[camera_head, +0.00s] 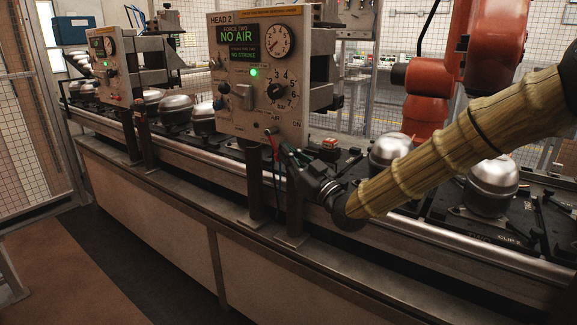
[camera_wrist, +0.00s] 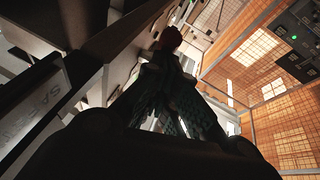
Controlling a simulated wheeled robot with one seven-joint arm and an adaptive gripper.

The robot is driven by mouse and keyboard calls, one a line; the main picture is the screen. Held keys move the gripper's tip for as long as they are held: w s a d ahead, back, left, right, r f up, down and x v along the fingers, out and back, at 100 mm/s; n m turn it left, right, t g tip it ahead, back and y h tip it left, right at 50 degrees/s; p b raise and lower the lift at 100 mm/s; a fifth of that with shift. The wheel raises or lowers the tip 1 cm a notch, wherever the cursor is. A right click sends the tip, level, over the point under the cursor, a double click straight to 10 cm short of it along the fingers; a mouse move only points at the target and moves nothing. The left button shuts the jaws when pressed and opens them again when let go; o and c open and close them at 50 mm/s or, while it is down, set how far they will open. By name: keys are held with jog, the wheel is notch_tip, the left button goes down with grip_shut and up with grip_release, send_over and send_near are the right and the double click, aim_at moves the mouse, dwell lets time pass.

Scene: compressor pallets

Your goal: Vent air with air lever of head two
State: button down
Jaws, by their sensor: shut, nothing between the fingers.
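The HEAD 2 panel (camera_head: 222,92) stands upright over the line in the head view. Its green display (camera_head: 238,38) reads NO AIR, with NO STROKE below. The air lever (camera_head: 272,142), thin and reddish, hangs at the panel's lower edge near the AIR and ON lettering. My gripper (camera_head: 287,152) is just below the panel's lower right, close beside the lever; I cannot tell if they touch. In the wrist view my shut, empty gripper (camera_wrist: 166,68) points at a dark red knob-like end (camera_wrist: 170,38), apparently the lever's, just beyond the fingertips.
The panel's post (camera_head: 254,185) stands below it. A second panel (camera_head: 103,65) is at the left. Silver compressors (camera_head: 490,188) sit on dark pallets along the conveyor. An orange robot arm (camera_head: 488,45) stands behind, right. The floor in front is clear.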

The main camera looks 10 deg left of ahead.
jog(key=b, duration=0.1)
jog(key=f+t+y+b, duration=0.1)
jog(key=b, duration=0.1)
jog(key=a+f+m+b, duration=0.1)
jog(key=shift+w+f+t+y, duration=0.1)
jog(key=shift+w+t+y, duration=0.15)
jog(key=shift+t+y, duration=0.15)
jog(key=b, duration=0.1)
jog(key=a+t+b, duration=0.1)
jog(key=b, duration=0.1)
jog(key=shift+w+f+m+t, duration=0.25)
jog(key=shift+w+m+t, duration=0.05)
jog(key=shift+w+a+b, duration=0.1)
jog(key=shift+a+b, duration=0.15)
jog(key=shift+b, duration=0.15)
jog(key=r+v, duration=0.1)
jog(key=v, duration=1.2)
jog(key=shift+s+d, duration=0.3)
jog(key=shift+d, duration=0.05)
jog(key=shift+f, duration=0.15)
